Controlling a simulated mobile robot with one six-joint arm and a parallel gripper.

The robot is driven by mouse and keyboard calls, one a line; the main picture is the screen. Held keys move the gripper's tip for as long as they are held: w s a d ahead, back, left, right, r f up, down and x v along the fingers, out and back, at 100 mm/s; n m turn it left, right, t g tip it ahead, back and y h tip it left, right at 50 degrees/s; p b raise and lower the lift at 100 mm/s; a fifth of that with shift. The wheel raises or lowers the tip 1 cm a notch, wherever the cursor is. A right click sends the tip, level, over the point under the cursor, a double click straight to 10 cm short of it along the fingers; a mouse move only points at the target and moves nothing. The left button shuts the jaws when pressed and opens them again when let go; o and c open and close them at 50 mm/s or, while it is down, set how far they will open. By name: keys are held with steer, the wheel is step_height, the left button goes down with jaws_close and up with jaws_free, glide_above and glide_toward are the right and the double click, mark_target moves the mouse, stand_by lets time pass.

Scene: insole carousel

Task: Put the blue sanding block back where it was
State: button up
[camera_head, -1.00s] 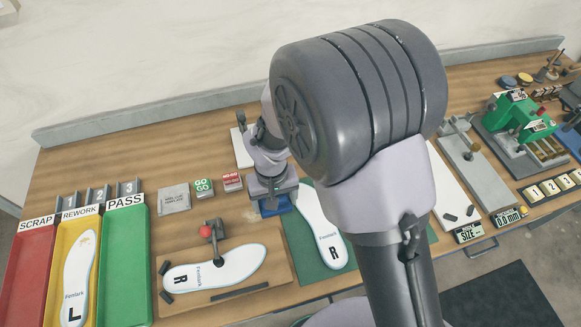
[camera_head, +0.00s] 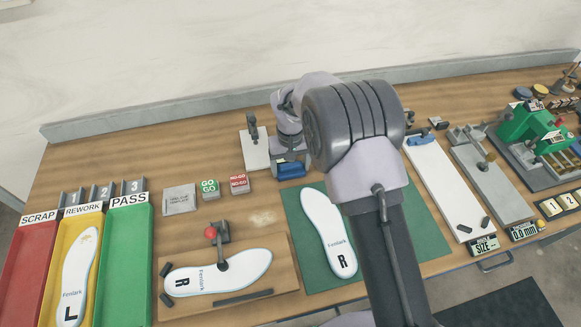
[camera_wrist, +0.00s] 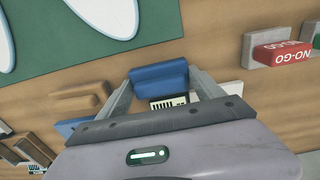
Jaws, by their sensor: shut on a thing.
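My gripper (camera_head: 290,164) is shut on the blue sanding block (camera_head: 292,171), behind the green mat and to the right of the NO-GO block. In the wrist view the blue sanding block (camera_wrist: 159,75) sits between the two fingertips of my gripper (camera_wrist: 158,84). I cannot tell whether its underside touches the wooden table (camera_head: 262,216). A tan block (camera_wrist: 76,104) lies to the left of the fingers in the wrist view, with a partly hidden blue item (camera_wrist: 70,127) beside it. My arm hides part of the table behind it in the head view.
The green mat (camera_head: 300,270) bears white insoles (camera_head: 326,232). The red NO-GO block (camera_head: 239,182) and green GO block (camera_head: 209,189) stand left of my gripper. A white plate with a clamp (camera_head: 255,150) stands close behind. Red, yellow and green trays (camera_head: 126,262) are at left.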

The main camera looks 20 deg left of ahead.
steer(key=shift+f, duration=0.15)
steer(key=o, duration=1.6)
